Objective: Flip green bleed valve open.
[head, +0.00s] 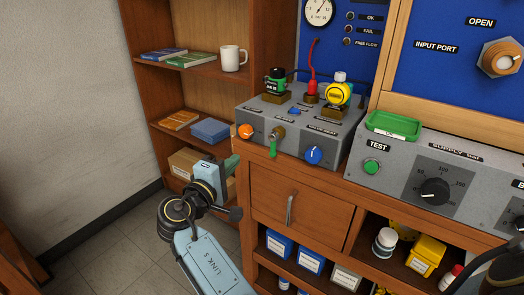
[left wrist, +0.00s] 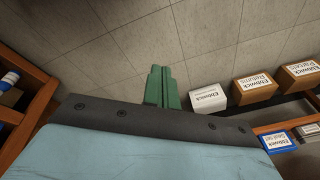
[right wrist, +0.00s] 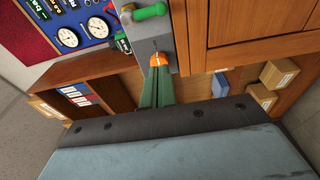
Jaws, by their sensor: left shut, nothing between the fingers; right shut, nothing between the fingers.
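The green bleed valve lever (head: 273,149) hangs down from a brass fitting (head: 278,134) on the front of the grey test box. In the right wrist view the green lever (right wrist: 150,12) shows at the top edge. My right gripper (head: 233,162) is shut and empty, to the left of the lever and a little lower, apart from it. In the right wrist view, its green fingertips (right wrist: 157,72) appear just below the orange knob (right wrist: 157,59); I cannot tell whether they touch. My left gripper (left wrist: 160,70) is shut and empty above the tiled floor; the head view does not show it.
The grey test box (head: 345,130) carries the orange knob (head: 246,131) left of the lever and a blue knob (head: 314,155) right of it. A wooden shelf (head: 190,70) stands at left. A drawer (head: 300,205) lies below the box. Labelled boxes (left wrist: 210,98) line a shelf.

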